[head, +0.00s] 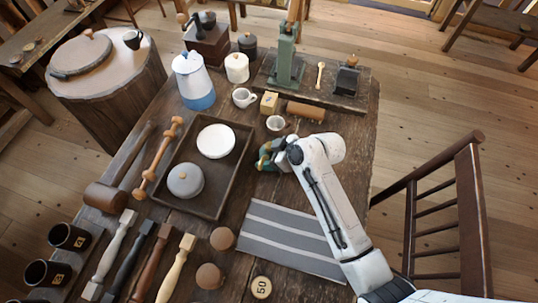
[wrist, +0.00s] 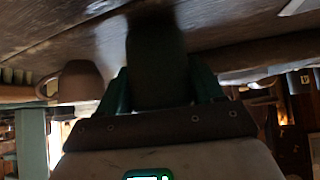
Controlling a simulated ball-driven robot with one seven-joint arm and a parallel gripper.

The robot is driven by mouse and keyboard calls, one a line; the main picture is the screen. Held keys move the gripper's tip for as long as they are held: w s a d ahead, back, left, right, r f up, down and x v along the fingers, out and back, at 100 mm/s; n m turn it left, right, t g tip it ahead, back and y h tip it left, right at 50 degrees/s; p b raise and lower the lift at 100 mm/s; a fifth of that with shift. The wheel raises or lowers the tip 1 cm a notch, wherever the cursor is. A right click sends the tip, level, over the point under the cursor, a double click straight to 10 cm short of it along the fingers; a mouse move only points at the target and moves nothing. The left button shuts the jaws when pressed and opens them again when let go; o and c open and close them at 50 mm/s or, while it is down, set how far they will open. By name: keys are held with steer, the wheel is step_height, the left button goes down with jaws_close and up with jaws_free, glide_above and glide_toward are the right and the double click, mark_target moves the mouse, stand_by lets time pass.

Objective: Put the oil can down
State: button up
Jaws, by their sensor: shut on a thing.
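My gripper (head: 268,155) is low over the wooden table, just right of the dark tray. In the wrist view its two green fingers are shut on a dark green rounded body, the oil can (wrist: 158,62). In the head view the can is mostly hidden by my gripper and white arm. The wrist view is dark, and the table surface (wrist: 65,45) runs along its top, close to the can. I cannot tell whether the can touches the table.
The dark tray (head: 178,205) holds a white bowl (head: 215,141) and a grey lidded dish (head: 185,180). A small cup (head: 275,123) and a wooden cylinder (head: 306,111) stand behind my gripper. A grey striped mat (head: 285,238) lies in front. Bare table shows between the tray and mat.

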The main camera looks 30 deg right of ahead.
steer(key=shift+r, duration=0.45)
steer(key=s+d+r+b, duration=0.2)
steer(key=s+r, duration=0.9)
steer(key=s, duration=0.3)
steer(key=shift+w+a+f+m+t+h+p, duration=0.95)
steer(key=shift+w+f+m+h, duration=1.75)
steer(key=shift+w+m, duration=1.35)
steer(key=r+p, duration=0.1)
steer(key=p, duration=0.1)
steer(key=r+p, duration=0.1)
steer(key=p, duration=0.2)
steer(key=r+n+p, duration=0.1)
steer(key=p, duration=0.1)
steer(key=shift+s+a+r+p, duration=0.1)
steer(key=shift+s+r+p, duration=0.15)
steer(key=shift+r+p, duration=0.1)
steer(key=shift+s+r+p, duration=0.1)
steer(key=shift+r+p, duration=0.15)
steer(key=shift+p, duration=0.15)
